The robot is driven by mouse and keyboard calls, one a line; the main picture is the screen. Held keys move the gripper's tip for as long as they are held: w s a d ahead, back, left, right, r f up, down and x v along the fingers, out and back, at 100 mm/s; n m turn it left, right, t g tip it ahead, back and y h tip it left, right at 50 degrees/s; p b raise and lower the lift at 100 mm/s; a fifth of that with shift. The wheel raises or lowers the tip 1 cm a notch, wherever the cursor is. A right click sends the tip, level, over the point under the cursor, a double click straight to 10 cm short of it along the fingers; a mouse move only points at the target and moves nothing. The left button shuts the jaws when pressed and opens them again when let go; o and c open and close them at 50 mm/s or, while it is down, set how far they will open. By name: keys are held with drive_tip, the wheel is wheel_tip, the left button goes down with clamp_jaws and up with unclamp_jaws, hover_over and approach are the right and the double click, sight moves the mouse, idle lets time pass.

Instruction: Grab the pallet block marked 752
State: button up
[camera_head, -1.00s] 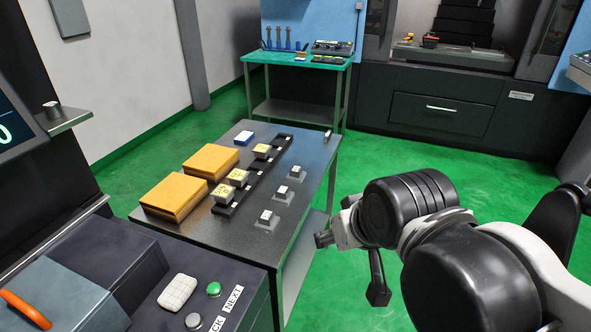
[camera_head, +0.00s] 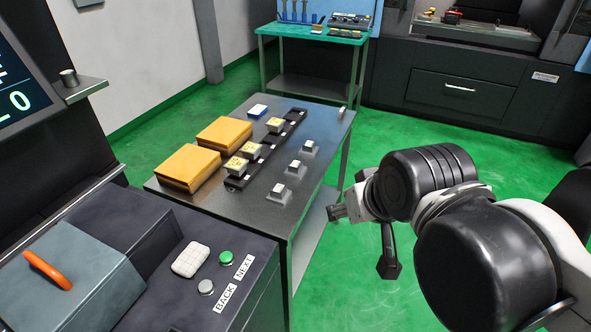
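Three small blocks with pale yellow tops sit on a black rack (camera_head: 263,158) on the dark table: a far one (camera_head: 275,125), a middle one (camera_head: 251,149) and a near one (camera_head: 236,167). Three grey pieces with light tops stand separately to their right: far (camera_head: 309,148), middle (camera_head: 297,169) and near (camera_head: 280,192). Markings are too small to read, so I cannot tell which block is 752. The end of my arm, with what looks like my gripper (camera_head: 339,212), is right of the table, apart from all blocks. Its fingers are not clear.
Two orange-yellow boxes (camera_head: 223,135) (camera_head: 187,167) and a small blue-white box (camera_head: 258,111) lie on the table (camera_head: 262,222). A console with a green button (camera_head: 226,257) is at front left. A green-topped bench (camera_head: 312,34) stands behind.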

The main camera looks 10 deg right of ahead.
drive_tip(key=o, duration=0.4)
drive_tip(key=shift+c, duration=0.2)
